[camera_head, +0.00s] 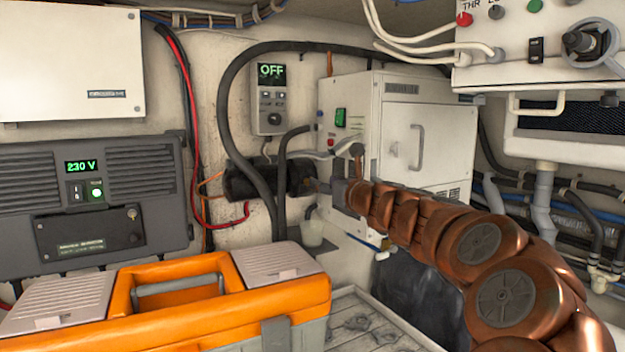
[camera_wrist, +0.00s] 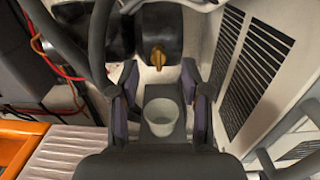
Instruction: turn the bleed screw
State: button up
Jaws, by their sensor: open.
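The bleed screw (camera_wrist: 157,57) shows in the wrist view as a brass-coloured, winged knob on a black cylindrical housing (camera_wrist: 134,32). It sits just beyond the fingertips, near the middle between them, with no finger touching it. My gripper (camera_wrist: 159,78) is open and empty, with one dark finger on each side. In the head view my gripper (camera_head: 322,187) is at the right end of the black housing (camera_head: 252,181), and I cannot make out the screw clearly there. A pale cup (camera_wrist: 160,116) shows between the fingers, lower down in the wrist view; whether they touch it is unclear.
A white cabinet (camera_head: 418,135) with louvres stands close on the right. A black hose (camera_head: 226,130) loops around the housing. An orange toolbox (camera_head: 190,300) fills the front left. The cup (camera_head: 311,232) stands below the housing. Red cable (camera_head: 193,120) hangs at the left.

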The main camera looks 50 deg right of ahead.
jog(key=shift+x, duration=2.65)
jog(key=shift+w+a, duration=0.1)
jog(key=shift+a, duration=0.05)
jog(key=shift+c, duration=0.2)
grip_shut()
